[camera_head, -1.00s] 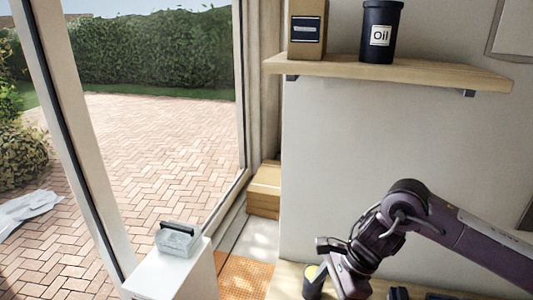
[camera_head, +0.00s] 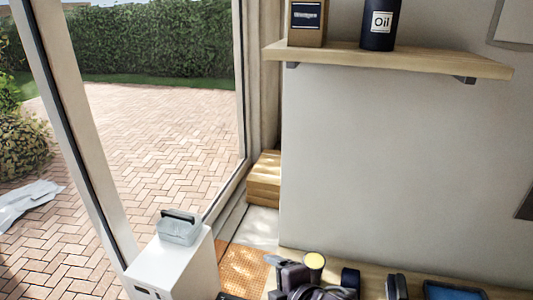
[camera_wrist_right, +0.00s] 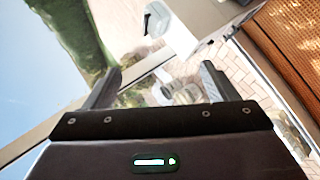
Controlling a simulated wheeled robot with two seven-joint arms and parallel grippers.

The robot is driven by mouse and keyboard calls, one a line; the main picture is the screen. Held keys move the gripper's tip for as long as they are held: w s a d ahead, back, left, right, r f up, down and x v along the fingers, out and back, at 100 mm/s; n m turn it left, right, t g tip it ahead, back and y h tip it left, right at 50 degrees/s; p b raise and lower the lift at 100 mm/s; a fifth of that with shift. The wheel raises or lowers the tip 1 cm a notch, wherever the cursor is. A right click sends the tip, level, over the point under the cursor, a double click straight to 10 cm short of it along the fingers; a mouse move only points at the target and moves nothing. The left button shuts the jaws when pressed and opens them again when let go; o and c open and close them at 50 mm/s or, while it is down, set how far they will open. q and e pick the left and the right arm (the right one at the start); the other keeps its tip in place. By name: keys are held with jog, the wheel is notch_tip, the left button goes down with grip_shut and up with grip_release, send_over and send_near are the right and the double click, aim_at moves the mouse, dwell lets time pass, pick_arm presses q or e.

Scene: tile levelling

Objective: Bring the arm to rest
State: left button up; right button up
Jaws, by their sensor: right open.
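My right gripper (camera_wrist_right: 158,88) shows in the right wrist view with its two dark fingers wide apart and nothing held between them. In the head view my right arm (camera_head: 310,291) is folded low at the bottom edge, in front of the worktop; most of it is cut off by the frame. Its jaws are hard to make out there. My left gripper is in neither view.
A worktop (camera_head: 375,276) holds a yellow-topped jar (camera_head: 315,261) and a blue item (camera_head: 452,291). A lidded clear container (camera_head: 180,229) stands on a white cabinet (camera_head: 172,266). Above, a wooden shelf (camera_head: 400,60) carries a box (camera_head: 306,24) and an oil canister (camera_head: 379,25).

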jog(key=s+d+f+m+g+h, duration=0.3)
jog(key=s+d+f+m, duration=0.2)
jog(key=s+d+m, duration=0.35)
jog(key=s+d+f+m+g+h, duration=0.3)
jog(key=s+d+f+m, duration=0.2)
jog(key=d+m, duration=0.5)
notch_tip(320, 180, down, 37)
jog(key=s+g+b, duration=0.1)
jog(key=s+b, duration=0.1)
jog(key=b, duration=0.5)
jog(key=s+d+f+g+b, duration=0.1)
jog(key=s+d+f+b, duration=0.2)
jog(key=s+f, duration=1.7)
notch_tip(320, 180, down, 3)
jog(key=shift+f+m+g+b, duration=0.1)
jog(key=shift+m+g+b, duration=0.25)
jog(key=shift+b, duration=0.6)
